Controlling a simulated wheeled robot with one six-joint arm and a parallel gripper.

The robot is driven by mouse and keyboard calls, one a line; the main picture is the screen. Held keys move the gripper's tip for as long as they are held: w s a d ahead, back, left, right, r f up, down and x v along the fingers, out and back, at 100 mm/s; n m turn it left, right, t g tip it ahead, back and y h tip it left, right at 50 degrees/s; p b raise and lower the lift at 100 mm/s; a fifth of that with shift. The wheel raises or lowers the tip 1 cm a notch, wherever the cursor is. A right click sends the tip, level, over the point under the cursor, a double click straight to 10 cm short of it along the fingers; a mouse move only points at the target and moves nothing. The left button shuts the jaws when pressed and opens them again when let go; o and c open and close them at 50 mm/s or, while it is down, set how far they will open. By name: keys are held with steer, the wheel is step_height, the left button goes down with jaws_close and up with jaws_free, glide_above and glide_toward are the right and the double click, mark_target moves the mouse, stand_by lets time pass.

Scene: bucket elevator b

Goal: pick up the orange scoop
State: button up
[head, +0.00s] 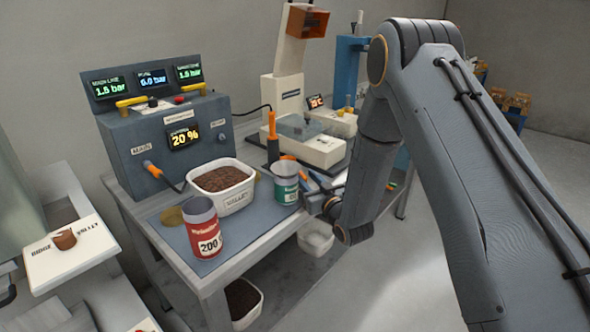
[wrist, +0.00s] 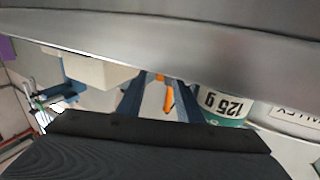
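My gripper (head: 318,183) is at the right part of the bench, just right of the green-and-white can (head: 286,182), partly hidden by my arm. In the wrist view its two blue fingers (wrist: 160,100) stand apart. A slim orange handle, likely the orange scoop (wrist: 168,98), shows between or beyond them; I cannot tell whether they touch it. In the head view a small orange piece (head: 303,175) shows beside the can at my gripper. The scoop's bowl is not visible.
A white tub of brown granules (head: 224,203) and a red can (head: 203,232) stand left of the green can. An upright orange-handled tool (head: 272,126) stands behind, beside a white machine (head: 311,146). A grey control box (head: 150,165) fills the bench's back left.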

mark_target(302, 173)
steer(key=shift+p+x, duration=0.35)
steer(key=shift+x, duration=1.55)
steer(key=shift+f, duration=0.15)
jaws_close()
